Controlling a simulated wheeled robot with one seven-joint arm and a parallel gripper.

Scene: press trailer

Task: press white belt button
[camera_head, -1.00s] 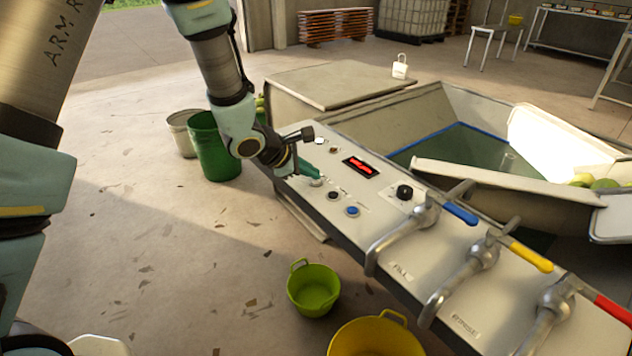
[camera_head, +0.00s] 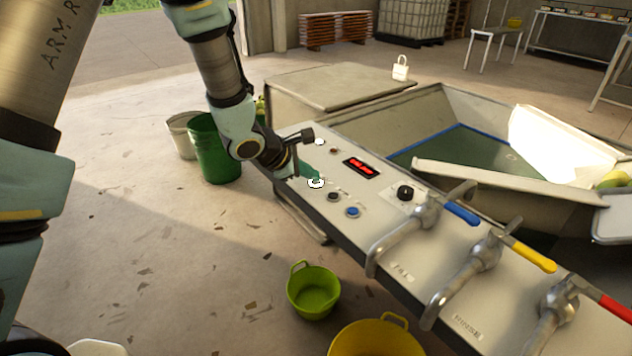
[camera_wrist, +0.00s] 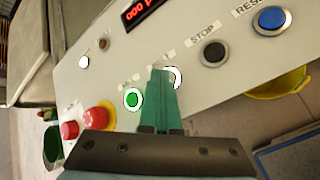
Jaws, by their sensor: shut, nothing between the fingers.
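The white button (camera_head: 316,184) is on the pale control panel (camera_head: 388,240) and is brightly lit. In the wrist view the white button (camera_wrist: 176,77) shows at the right of my fingertips, partly covered by them; its label is mostly hidden. My gripper (camera_head: 312,175) has green fingers, closed together and empty, with the tips at the button. In the wrist view my gripper (camera_wrist: 161,72) reaches up across the panel to the button's left edge. Whether the tips touch or press it I cannot tell.
A lit green button (camera_wrist: 132,99) and a red mushroom button (camera_wrist: 99,115) sit left of my fingers. The black STOP button (camera_wrist: 213,53) and blue button (camera_wrist: 271,20) are to the right. Metal valve levers (camera_head: 405,240) stand farther along the panel. A green tub (camera_head: 313,292) is below.

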